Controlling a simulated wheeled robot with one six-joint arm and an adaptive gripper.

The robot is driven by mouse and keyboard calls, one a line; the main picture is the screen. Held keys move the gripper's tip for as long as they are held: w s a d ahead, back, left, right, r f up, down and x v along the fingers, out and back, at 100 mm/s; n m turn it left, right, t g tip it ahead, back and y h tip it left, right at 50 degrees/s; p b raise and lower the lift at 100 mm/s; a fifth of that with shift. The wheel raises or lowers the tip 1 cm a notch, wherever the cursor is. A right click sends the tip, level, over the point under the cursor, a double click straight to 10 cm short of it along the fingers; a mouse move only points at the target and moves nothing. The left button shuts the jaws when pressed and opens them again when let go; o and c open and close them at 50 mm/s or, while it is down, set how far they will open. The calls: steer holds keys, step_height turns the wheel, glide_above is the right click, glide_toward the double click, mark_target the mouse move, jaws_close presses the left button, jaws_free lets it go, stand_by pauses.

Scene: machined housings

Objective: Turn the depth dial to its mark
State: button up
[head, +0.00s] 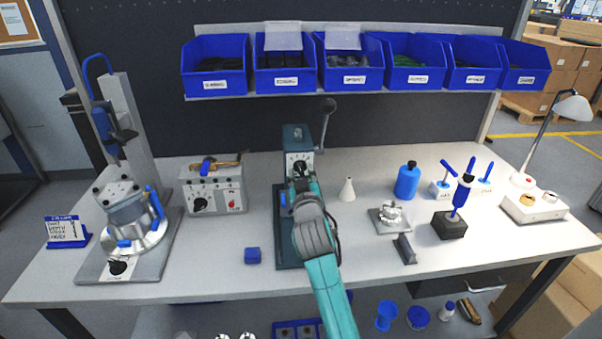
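A dark grey-green press (297,133) stands at the back middle of the bench. A white dial plate (291,158) with a black knob (300,168) is on its front; I take this as the depth dial, but its mark is too small to read. My arm reaches up from the bottom of the head view to just below this dial. My gripper (300,184) is small, in front of the press and close under the knob. My wrist partly hides it, so I cannot tell whether its fingers touch the knob or are open.
A grey control box (230,190) with a black knob stands left of the press. A round fixture (130,220) with another knob is farther left. A lever (327,112) sticks out right of the press. A white cone (347,190) and blue bottle (407,181) stand to the right.

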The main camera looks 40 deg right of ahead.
steer(key=shift+w+d, duration=0.35)
steer(key=shift+w, duration=0.05)
jaws_close()
steer(key=shift+m, duration=2.9)
